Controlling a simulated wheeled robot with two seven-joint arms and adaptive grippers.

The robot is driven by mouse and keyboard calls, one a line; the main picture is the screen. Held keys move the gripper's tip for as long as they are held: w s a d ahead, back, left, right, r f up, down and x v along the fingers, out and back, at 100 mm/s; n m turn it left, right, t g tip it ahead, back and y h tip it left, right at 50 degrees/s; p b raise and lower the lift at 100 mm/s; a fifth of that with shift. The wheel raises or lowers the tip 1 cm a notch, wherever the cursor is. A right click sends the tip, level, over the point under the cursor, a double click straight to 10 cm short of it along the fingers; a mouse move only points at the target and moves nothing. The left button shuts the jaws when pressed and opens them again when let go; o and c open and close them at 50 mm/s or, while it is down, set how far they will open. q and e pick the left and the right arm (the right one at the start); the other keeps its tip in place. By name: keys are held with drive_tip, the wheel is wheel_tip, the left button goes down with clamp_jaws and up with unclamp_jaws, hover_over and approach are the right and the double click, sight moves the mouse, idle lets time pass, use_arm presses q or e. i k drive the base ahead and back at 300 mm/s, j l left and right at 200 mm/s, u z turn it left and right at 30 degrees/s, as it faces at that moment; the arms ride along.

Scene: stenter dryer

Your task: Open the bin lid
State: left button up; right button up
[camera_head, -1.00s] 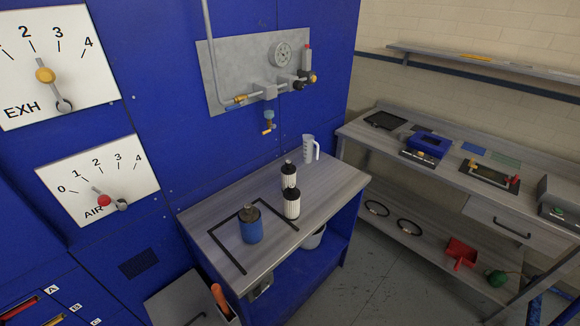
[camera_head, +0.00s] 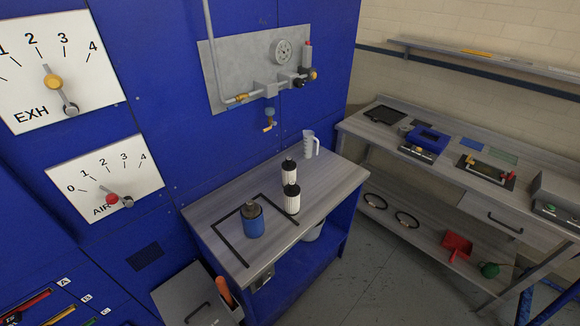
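A grey box with a flat lid (camera_head: 181,291) stands on the floor at the lower left, in front of the blue machine and left of the small bench. It looks like the bin. A dark handle (camera_head: 197,311) is on the lid, near the bottom edge of the view. The lid looks shut. An orange grip (camera_head: 225,291) sticks up beside the lid's right edge. The lower part of the box is cut off by the picture's bottom edge. Neither of my grippers shows in the view.
The small bench (camera_head: 325,190) holds a blue canister (camera_head: 253,222), two black-and-white cylinders and a clear jug (camera_head: 310,145). A bucket sits beneath it. Tools in a rack (camera_head: 45,305) show at bottom left. A long workbench (camera_head: 380,130) stands right, with clear floor between the benches.

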sight(188, 298)
drive_tip(key=u, duration=1.45)
